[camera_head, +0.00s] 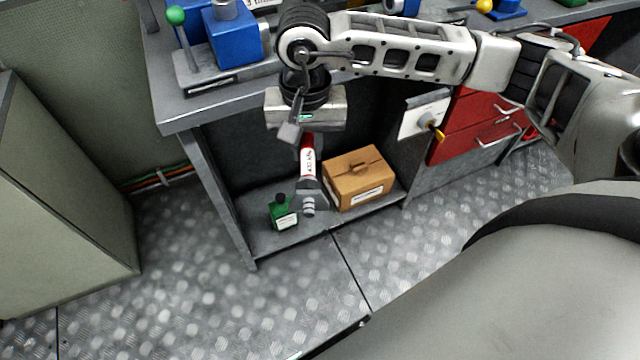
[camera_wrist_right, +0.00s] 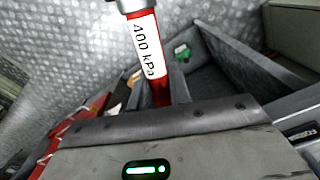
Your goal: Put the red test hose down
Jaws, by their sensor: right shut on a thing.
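The red test hose (camera_head: 307,160) hangs steeply down below my right gripper (camera_head: 303,137) in the head view. It has a white label and a grey metal end fitting. In the right wrist view the hose (camera_wrist_right: 149,50) shows a white label reading "400 kPa". My right gripper is shut on it, though its fingertips are largely hidden. The hose's lower end appears in front of or above the bench's lower shelf (camera_head: 258,238), between a green bottle and a cardboard box. I cannot tell whether it touches the shelf. My left gripper is not in view.
Red drawers (camera_head: 470,130) are to the right. A pale cabinet (camera_head: 60,200) stands left. The metal floor in front is clear.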

